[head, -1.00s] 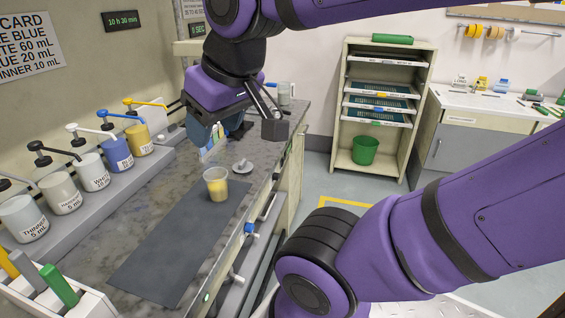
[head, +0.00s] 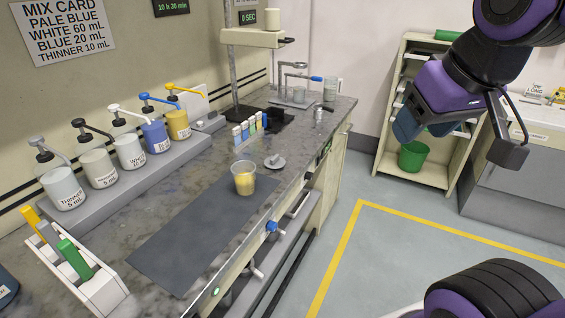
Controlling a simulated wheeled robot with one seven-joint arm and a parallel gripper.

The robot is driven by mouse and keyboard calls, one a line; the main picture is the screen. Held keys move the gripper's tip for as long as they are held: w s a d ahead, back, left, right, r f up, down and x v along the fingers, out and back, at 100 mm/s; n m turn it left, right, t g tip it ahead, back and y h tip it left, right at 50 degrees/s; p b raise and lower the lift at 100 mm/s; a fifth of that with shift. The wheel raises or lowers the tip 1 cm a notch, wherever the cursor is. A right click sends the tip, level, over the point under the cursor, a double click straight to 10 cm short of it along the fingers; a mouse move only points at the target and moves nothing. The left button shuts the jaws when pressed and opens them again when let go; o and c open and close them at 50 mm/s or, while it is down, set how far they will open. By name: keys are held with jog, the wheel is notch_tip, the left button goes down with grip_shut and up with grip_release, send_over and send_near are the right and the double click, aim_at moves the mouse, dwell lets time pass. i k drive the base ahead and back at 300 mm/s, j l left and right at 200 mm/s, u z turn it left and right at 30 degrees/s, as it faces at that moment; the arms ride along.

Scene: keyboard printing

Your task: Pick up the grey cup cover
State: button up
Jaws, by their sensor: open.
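The grey cup cover (head: 275,162), a small round lid with a knob on top, lies on the bench just behind and to the right of a clear cup (head: 243,179) with yellow contents. The cover is apart from the cup and nothing hides it. My gripper (head: 457,141) is open and empty at the upper right. It hangs over the floor side, in front of the shelf unit, well to the right of the cover.
A dark mat (head: 190,235) lies on the bench (head: 140,215) in front of the cup. Pump bottles (head: 130,150) line the left wall side. A rack of small coloured bottles (head: 248,131) stands behind the cover. Drawer handles (head: 298,205) jut from the bench front.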

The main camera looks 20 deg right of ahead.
aim_at(275, 161)
jog(key=i+l+u, duration=0.75)
jog(key=i+l, duration=0.2)
jog(key=l, duration=0.15)
